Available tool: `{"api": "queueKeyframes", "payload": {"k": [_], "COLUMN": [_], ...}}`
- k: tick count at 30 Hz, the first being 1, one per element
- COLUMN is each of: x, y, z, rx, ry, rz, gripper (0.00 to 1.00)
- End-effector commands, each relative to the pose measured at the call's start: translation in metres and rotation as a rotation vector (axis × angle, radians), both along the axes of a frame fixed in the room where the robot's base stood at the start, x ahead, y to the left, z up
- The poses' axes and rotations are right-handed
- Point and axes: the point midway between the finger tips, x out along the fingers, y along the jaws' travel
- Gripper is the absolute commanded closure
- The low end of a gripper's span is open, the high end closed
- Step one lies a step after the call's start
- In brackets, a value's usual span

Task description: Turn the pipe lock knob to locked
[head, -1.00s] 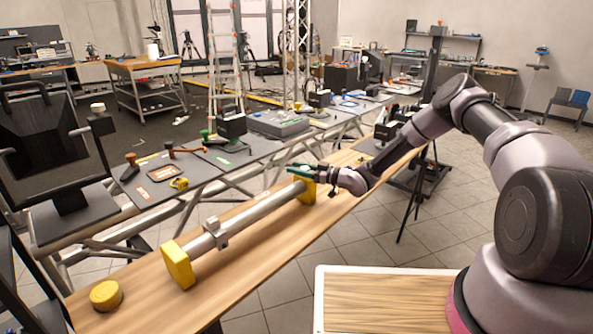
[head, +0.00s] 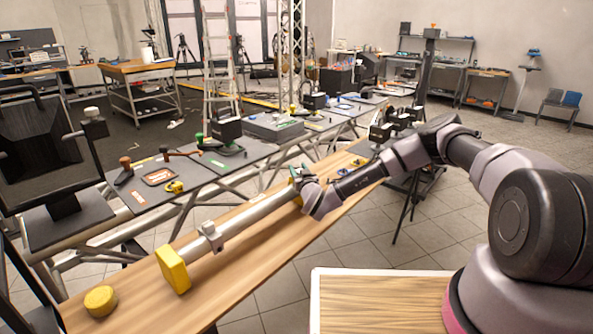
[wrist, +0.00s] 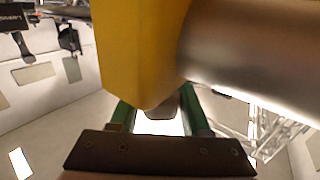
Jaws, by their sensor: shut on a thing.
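A grey metal pipe (head: 250,217) runs above the wooden bench between two yellow end blocks; the near block (head: 173,270) is in full view. A grey clamp (head: 212,236) sits around the pipe nearer that block. My gripper (head: 295,175) is at the far end of the pipe and partly hides the far block. In the wrist view, the far yellow block (wrist: 140,50) and the pipe (wrist: 250,45) fill the upper part. The green fingers (wrist: 160,112) are on either side of a small greyish piece, apparently the lock knob (wrist: 162,104), at the block's edge. Its turned position cannot be read.
A round yellow knob-like piece (head: 100,300) lies on the wooden bench (head: 125,283) at the near left. Grey panels with small fixtures (head: 165,180) stand behind the bench. A wood-topped surface (head: 380,302) is at the front. Tiled floor is open to the right.

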Motion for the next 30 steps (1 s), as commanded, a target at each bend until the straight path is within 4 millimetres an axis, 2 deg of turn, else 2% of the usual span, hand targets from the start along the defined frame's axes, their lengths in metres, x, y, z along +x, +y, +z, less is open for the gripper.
{"api": "queueKeyframes", "payload": {"k": [12, 28, 29, 30], "x": [0.0017, 0.0027, 0.0027, 0.0028], "y": [-0.0053, -0.0066, -0.0066, -0.0065], "z": [0.0006, 0.0018, 0.0018, 0.0019], "rx": [0.001, 0.002, 0.002, 0.003], "ry": [-0.002, -0.005, -0.005, -0.005], "rz": [-0.181, -0.205, -0.205, -0.205], "gripper": [1.00, 1.00, 0.49, 0.34]}}
